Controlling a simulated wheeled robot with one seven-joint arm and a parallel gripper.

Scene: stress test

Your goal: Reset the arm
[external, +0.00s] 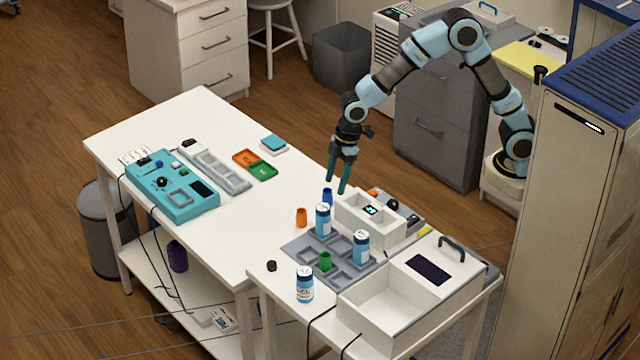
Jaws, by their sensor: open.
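My arm arches from its base at the right over the far side of the white table (235,240). My gripper (342,186) points down with its two teal fingers apart. No object shows between the fingers. It hangs above the table's right part, close to the blue cup (327,197) and the white box with a small display (350,222) in the picture. The exact height above them cannot be told.
A grey tray (297,246) holds blue-labelled cans (323,219) and a green cup (325,261). Another can (305,285) stands in front. An open white bin (378,313) is at the front right. A teal device (180,200) sits left. The table's middle is mostly clear.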

